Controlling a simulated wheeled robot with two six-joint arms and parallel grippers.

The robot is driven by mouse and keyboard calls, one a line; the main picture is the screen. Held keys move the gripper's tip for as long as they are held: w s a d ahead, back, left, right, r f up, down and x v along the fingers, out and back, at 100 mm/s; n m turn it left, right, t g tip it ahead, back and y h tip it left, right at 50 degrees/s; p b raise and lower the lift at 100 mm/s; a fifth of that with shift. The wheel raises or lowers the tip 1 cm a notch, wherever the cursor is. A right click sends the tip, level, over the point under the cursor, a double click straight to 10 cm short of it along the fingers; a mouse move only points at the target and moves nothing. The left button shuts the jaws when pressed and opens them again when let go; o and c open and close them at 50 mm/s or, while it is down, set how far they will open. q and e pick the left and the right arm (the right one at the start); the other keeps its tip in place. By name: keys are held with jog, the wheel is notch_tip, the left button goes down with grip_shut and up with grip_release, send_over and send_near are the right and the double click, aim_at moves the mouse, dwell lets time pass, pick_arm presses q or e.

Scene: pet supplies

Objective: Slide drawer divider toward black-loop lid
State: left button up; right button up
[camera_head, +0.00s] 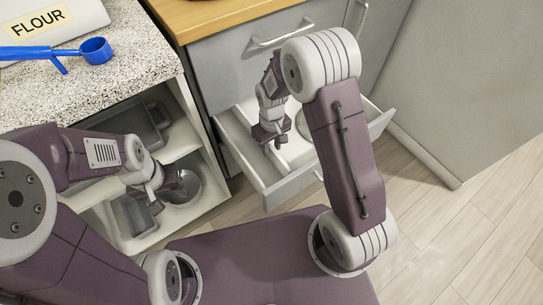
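A grey drawer (290,186) is pulled open under the wooden counter, with a pale interior. My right gripper (270,141) reaches down into the drawer's left part; whether its fingers are open or shut is unclear. A pale upright piece beside it may be the divider, but I cannot tell it from the drawer's inside. A round pale item shows partly behind my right arm; no black loop can be made out on it. My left gripper (166,194) is low at the left, by the open shelf cabinet, and its finger opening is too small to judge.
A speckled counter (130,60) holds a flour container (75,18) and a blue scoop (97,51). The open cabinet has a grey bin (137,216) and a round metal bowl (187,187). A closed drawer with a bar handle (280,35) is above. Wood floor is clear at right.

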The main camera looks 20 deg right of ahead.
notch_tip(320, 180, down, 4)
jog(key=shift+r+b, duration=0.15)
jog(key=shift+b, duration=0.45)
grip_shut()
dwell(1.0)
